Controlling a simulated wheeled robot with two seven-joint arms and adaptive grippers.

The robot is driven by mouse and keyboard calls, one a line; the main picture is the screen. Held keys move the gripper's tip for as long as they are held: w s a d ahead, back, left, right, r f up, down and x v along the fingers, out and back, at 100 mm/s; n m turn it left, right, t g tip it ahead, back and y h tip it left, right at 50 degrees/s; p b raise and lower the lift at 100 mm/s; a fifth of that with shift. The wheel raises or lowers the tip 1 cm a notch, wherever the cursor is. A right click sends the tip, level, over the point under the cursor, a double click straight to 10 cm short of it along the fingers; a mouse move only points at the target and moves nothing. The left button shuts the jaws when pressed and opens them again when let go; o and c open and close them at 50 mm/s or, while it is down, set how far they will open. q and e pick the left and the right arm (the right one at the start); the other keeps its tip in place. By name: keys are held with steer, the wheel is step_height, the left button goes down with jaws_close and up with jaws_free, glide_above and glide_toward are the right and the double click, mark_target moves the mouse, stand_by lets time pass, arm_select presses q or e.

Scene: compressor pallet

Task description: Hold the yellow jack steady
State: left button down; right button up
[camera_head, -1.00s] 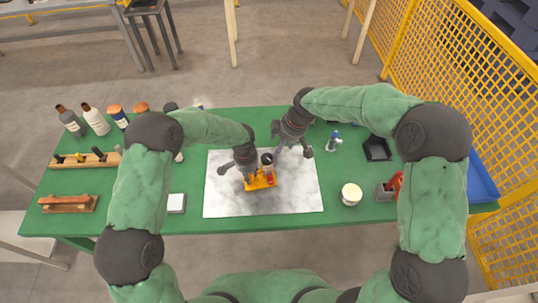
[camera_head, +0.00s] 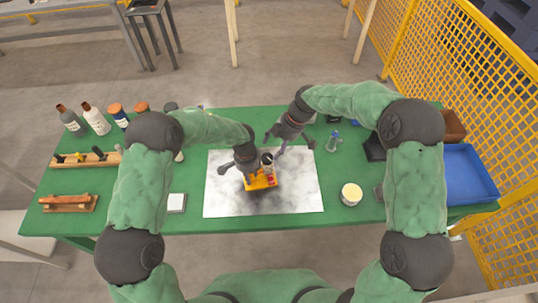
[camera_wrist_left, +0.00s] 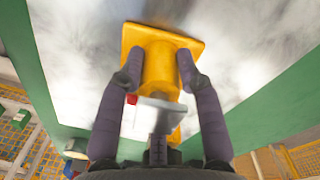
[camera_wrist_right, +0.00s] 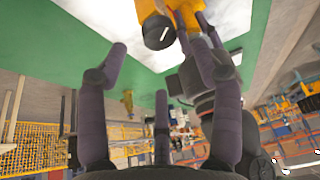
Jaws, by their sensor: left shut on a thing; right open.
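The yellow jack (camera_head: 262,182) stands on the white marbled mat (camera_head: 300,190) in the middle of the green table. My left gripper (camera_head: 246,172) is shut on it. In the left wrist view, the two fingers (camera_wrist_left: 157,76) press on either side of the yellow body (camera_wrist_left: 160,62), above its square base. My right gripper (camera_head: 286,150) is open and empty, above the mat's far edge, just beyond and right of the jack. In the right wrist view its fingers (camera_wrist_right: 175,72) are spread, with the jack (camera_wrist_right: 158,10) at the top and a dark round part on it.
Several bottles (camera_head: 97,120) and a wooden tool rack (camera_head: 85,158) stand at the left. A white box (camera_head: 176,203) lies left of the mat. A round tin (camera_head: 351,194), a small bottle (camera_head: 334,141) and a blue bin (camera_head: 466,173) are to the right. The mat's right part is clear.

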mark_target(268, 157)
steer(key=x, duration=0.6)
steer(key=shift+a+f, duration=0.2)
steer(key=c, duration=1.1)
